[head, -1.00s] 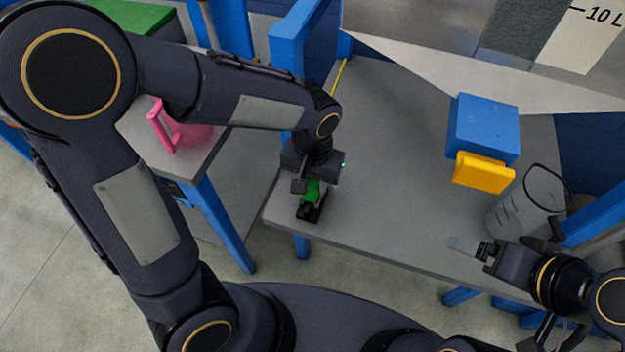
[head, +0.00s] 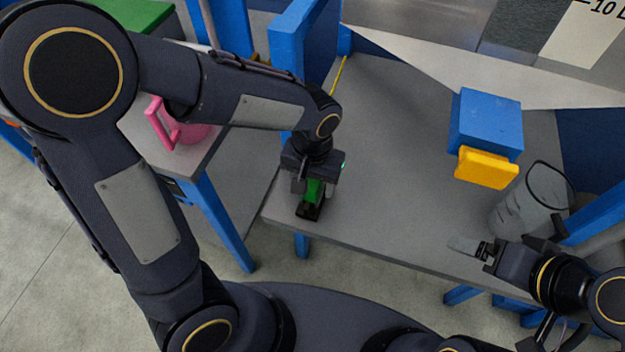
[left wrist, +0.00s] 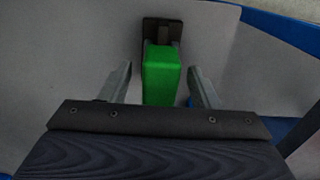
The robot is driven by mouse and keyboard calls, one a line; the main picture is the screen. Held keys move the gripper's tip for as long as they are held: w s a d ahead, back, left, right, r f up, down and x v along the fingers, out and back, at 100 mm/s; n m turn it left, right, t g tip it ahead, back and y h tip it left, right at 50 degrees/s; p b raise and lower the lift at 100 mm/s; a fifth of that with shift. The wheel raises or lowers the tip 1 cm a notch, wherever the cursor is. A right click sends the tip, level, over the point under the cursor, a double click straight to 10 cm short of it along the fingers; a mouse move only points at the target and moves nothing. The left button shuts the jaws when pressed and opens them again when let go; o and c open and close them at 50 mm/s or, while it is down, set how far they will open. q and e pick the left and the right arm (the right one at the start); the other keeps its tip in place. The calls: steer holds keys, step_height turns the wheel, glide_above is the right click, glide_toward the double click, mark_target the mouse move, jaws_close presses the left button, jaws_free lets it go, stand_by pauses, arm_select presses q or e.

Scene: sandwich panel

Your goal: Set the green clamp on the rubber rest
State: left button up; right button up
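The green clamp (head: 313,191) is under my left gripper near the front left corner of the grey table. In the left wrist view the green block (left wrist: 161,75) stands between the two fingers of my left gripper (left wrist: 160,84), with a gap on each side, so the gripper is open around it. A black base (head: 309,211) lies at the clamp's near end, also seen in the wrist view (left wrist: 151,27); I cannot tell whether it is the rubber rest or part of the clamp. My right gripper (head: 467,246) is over the table's front right; its opening is unclear.
A blue block (head: 485,122) with a yellow block (head: 487,168) in front is at the right. A clear measuring jug (head: 530,205) stands near the right edge. A pink-handled item (head: 165,125) is on the left table. The middle of the grey table (head: 390,170) is clear.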

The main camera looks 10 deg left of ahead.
mark_target(312, 181)
arm_select(q)
step_height(312, 181, up, 8)
steer(key=shift+p, duration=0.75)
steer(key=s+a+r+n+t+h+p, duration=0.2)
steer(key=s+a+r+t+p, duration=0.3)
steer(key=s+a+r, duration=0.5)
steer(key=shift+s+a+r+t+h+p, duration=0.35)
steer(key=shift+s+h+p, duration=0.55)
steer(key=shift+s+p, duration=0.25)
stand_by(0.7)
